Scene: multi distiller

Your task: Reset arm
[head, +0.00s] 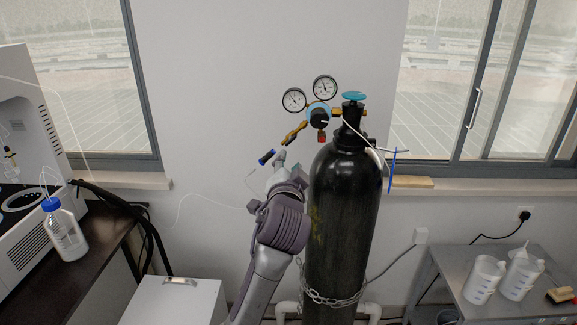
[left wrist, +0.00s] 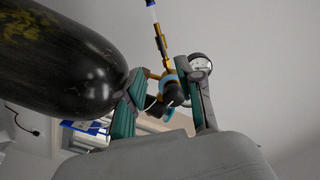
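My left arm reaches up in the head view beside the black gas cylinder (head: 343,215). My left gripper (head: 280,163) is at its upper end, just left of the cylinder's shoulder and below the regulator (head: 319,115). In the left wrist view its two teal-padded fingers (left wrist: 166,85) stand apart with nothing held between them. The regulator (left wrist: 168,88) shows beyond the gap. The cylinder (left wrist: 60,62) lies close to the left finger; I cannot tell whether they touch. My right gripper is in neither view.
Two gauges (head: 324,88) and a teal valve knob (head: 354,96) top the cylinder. A chain (head: 335,299) loops around it. A blue-capped bottle (head: 64,232) stands at left. White beakers (head: 484,279) stand on the right table. A white cabinet (head: 174,302) is left of my arm.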

